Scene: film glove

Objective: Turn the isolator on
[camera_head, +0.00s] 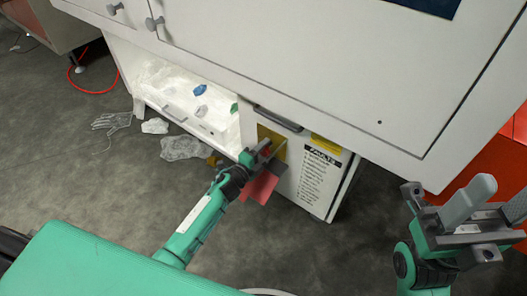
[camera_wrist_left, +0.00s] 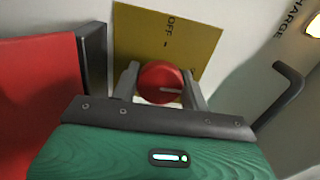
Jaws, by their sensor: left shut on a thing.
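The isolator is a round red knob (camera_wrist_left: 160,83) on a yellow plate (camera_wrist_left: 190,40) on the cabinet front. The plate reads "OFF" above the knob, and a pale line on the knob points right in the left wrist view. My left gripper (camera_wrist_left: 160,90) is shut on the knob, with one finger on each side. In the head view my left gripper (camera_head: 266,150) is at the yellow plate (camera_head: 272,140) and mostly hides the knob. My right gripper (camera_head: 485,205) is open and empty at the lower right, away from the cabinet.
A red panel (camera_wrist_left: 40,95) with a dark edge stands close left of the left gripper. A dark handle (camera_wrist_left: 280,98) is to its right. The "FAULTS" label (camera_head: 318,172) is beside the plate. An open shelf (camera_head: 165,85) holds small items; clear film (camera_head: 182,148) lies on the floor.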

